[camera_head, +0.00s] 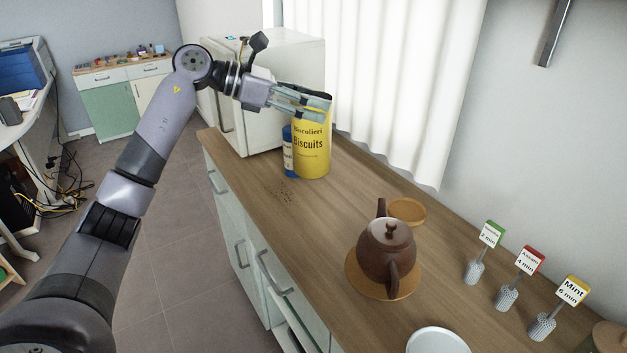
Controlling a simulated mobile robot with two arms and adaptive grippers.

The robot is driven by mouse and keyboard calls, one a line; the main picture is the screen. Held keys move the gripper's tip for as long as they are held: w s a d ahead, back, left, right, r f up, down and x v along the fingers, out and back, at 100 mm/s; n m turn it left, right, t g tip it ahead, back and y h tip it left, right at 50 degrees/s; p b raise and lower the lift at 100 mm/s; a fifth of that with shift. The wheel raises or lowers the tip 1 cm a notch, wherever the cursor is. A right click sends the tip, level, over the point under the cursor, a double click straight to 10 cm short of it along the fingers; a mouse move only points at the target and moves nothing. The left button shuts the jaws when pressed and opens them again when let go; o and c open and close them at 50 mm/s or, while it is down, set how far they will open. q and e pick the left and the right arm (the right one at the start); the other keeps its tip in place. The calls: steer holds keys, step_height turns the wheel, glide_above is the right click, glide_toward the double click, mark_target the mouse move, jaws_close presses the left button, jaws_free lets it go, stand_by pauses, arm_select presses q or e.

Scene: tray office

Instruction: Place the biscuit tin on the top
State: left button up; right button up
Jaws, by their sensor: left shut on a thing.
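The yellow biscuit tin (312,152) stands upright at the far end of the wooden counter (245,185), beside the white fridge-like box (290,62). My left gripper (312,106) reaches in from the left and is shut on the upper part of the tin. The fingers cover part of the tin's top. I cannot tell whether the tin's base touches the counter or is slightly raised. My right gripper is not in view.
A blue container (289,152) stands close to the tin's left side. Dark crumbs lie on the counter. A brown teapot (385,250), a small wooden dish (407,211), three label holders (507,298) and a white dish (437,341) are nearer. The white box's top holds small items.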

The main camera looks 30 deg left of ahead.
mark_target(312, 165)
arm_select(q)
step_height(312, 165, down, 10)
steer(key=shift+f+p, duration=0.15)
steer(key=shift+p, duration=0.15)
step_height(312, 165, down, 4)
steer(key=shift+r, duration=0.1)
steer(key=shift+f, duration=0.3)
steer(key=o, duration=1.1)
steer(key=shift+f, duration=0.15)
steer(key=o, duration=0.5)
steer(key=shift+c, duration=0.2)
